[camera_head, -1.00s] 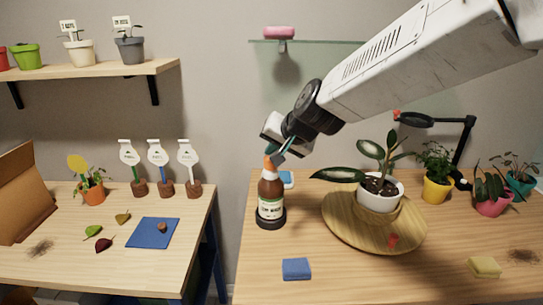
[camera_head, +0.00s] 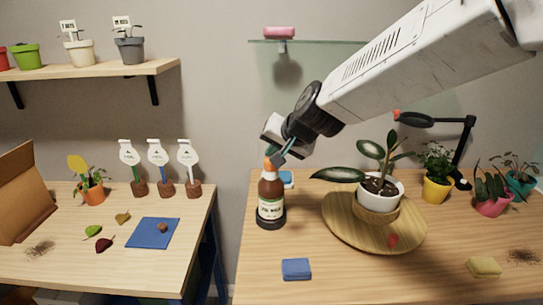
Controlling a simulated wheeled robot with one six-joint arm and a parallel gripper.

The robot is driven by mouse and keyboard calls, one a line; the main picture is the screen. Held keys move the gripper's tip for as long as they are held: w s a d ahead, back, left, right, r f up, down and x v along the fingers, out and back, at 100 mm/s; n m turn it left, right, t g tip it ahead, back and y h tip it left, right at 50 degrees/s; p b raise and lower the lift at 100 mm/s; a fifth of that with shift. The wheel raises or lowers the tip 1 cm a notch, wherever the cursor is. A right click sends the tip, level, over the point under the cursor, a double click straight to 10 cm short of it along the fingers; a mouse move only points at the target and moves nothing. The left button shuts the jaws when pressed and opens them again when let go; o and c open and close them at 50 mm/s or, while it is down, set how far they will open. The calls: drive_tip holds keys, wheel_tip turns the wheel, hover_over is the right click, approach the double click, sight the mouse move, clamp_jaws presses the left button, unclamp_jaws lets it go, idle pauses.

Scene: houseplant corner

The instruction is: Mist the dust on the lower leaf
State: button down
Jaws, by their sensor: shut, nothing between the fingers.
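The brown bottle (camera_head: 270,190) with an orange top and a pale label stands upright on a dark round base (camera_head: 271,222) near the left edge of the right table. My gripper (camera_head: 276,157) is shut at the bottle's orange top, with nothing held between its fingers. I cannot tell whether it touches the top. A plant in a white pot (camera_head: 380,190) stands on a round wooden board (camera_head: 345,225), right of the bottle. Its lower leaf (camera_head: 337,174) reaches left towards the bottle. Dust on that leaf is too small to make out.
A blue sponge (camera_head: 296,269) and a yellow sponge (camera_head: 485,267) lie near the front. A red item (camera_head: 393,240) lies on the board. A black lamp (camera_head: 465,140) and several potted plants stand at the right. The table's front middle is clear.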

drive_tip(key=shift+r, duration=3.15)
drive_tip(key=shift+r, duration=0.1)
